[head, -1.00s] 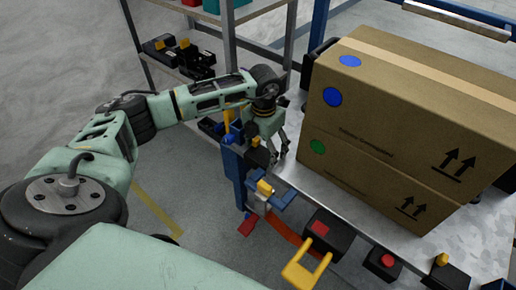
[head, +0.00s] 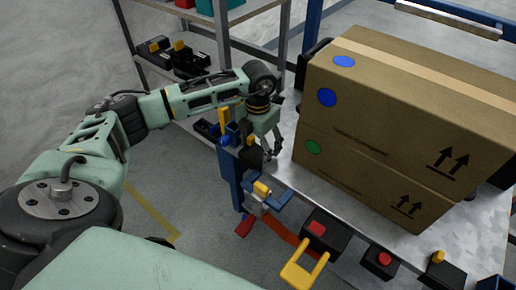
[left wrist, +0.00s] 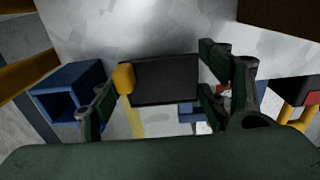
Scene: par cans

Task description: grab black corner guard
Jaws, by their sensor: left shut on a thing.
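The black corner guard (left wrist: 165,80) is a dark block with a yellow knob on its left end in the left wrist view. It lies between the fingers of my left gripper (left wrist: 160,95), which is shut on it. In the head view my left gripper (head: 266,150) points down at the left edge of the metal table, and the black corner guard (head: 250,157) shows beside its fingers, partly hidden. Whether the guard is clear of the table edge I cannot tell. My right gripper is not in view.
A large cardboard box (head: 400,120) stands on the metal table (head: 340,190) right of the gripper. A blue open holder (left wrist: 68,92) is left of the fingers. Below are a blue and yellow clamp (head: 262,190) and black boxes with red buttons (head: 380,262). A shelf (head: 180,70) stands behind.

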